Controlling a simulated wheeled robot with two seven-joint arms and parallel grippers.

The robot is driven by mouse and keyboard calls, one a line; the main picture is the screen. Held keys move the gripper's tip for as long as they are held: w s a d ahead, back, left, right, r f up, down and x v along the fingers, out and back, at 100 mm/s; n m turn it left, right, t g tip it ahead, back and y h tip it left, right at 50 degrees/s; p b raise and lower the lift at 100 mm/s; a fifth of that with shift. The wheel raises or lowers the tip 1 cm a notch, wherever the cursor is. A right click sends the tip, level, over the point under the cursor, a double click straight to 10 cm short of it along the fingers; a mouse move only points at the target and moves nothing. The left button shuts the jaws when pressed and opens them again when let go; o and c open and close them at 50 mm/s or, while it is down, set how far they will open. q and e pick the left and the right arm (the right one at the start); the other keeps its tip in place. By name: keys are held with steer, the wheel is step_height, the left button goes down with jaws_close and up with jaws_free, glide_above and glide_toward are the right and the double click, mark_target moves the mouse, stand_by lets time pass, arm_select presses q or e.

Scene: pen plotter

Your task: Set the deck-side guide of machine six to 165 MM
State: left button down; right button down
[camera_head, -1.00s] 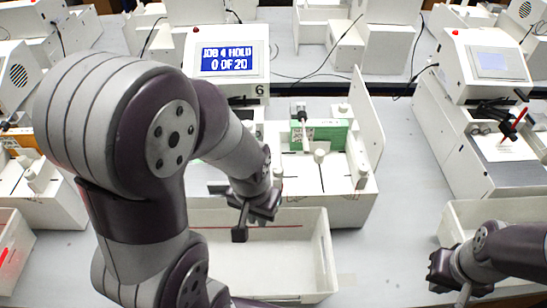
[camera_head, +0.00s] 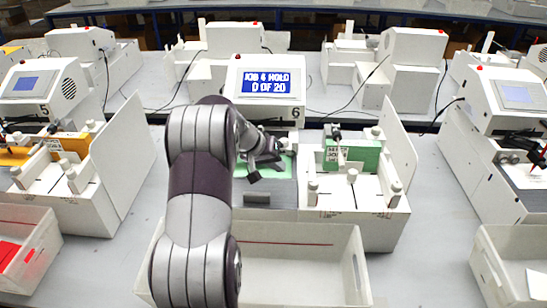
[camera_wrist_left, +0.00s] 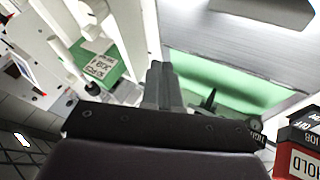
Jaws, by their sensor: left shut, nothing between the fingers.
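Machine six (camera_head: 266,112) stands in the middle, with "6" on its front and a lit screen (camera_head: 266,82) reading "JOB 4 HOLD 0 OF 20". On its right are white posts, including a deck-side post (camera_head: 313,192) and an outer post (camera_head: 395,196). I cannot tell the guide's setting; the scale print is too small. A green labelled stack (camera_head: 366,155) stands behind the posts, also in the left wrist view (camera_wrist_left: 118,64). My left gripper (camera_head: 254,176) is shut and empty above the grey deck (camera_head: 283,192), left of the posts. Its fingers (camera_wrist_left: 160,72) show in the wrist view.
A white tray (camera_head: 358,262) stands in front of machine six. A tall white side panel (camera_head: 397,145) rises on the right. A green sheet (camera_wrist_left: 225,86) lies on the deck. A black and red block (camera_wrist_left: 300,150) marked "HOLD" shows at the wrist view's right. Similar machines stand on both sides.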

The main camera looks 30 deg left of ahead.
mark_target(311, 177)
arm_select(q)
steer(key=x, duration=0.3)
steer(key=shift+d+f+p, duration=0.2)
steer(key=shift+p, duration=0.15)
steer(key=shift+w+d+p, duration=0.65)
steer(key=shift+w+d, duration=0.3)
steer(key=shift+d, duration=0.15)
steer(key=shift+w+d+f, duration=0.1)
steer(key=shift+d, duration=0.55)
steer(key=shift+w+f, duration=0.1)
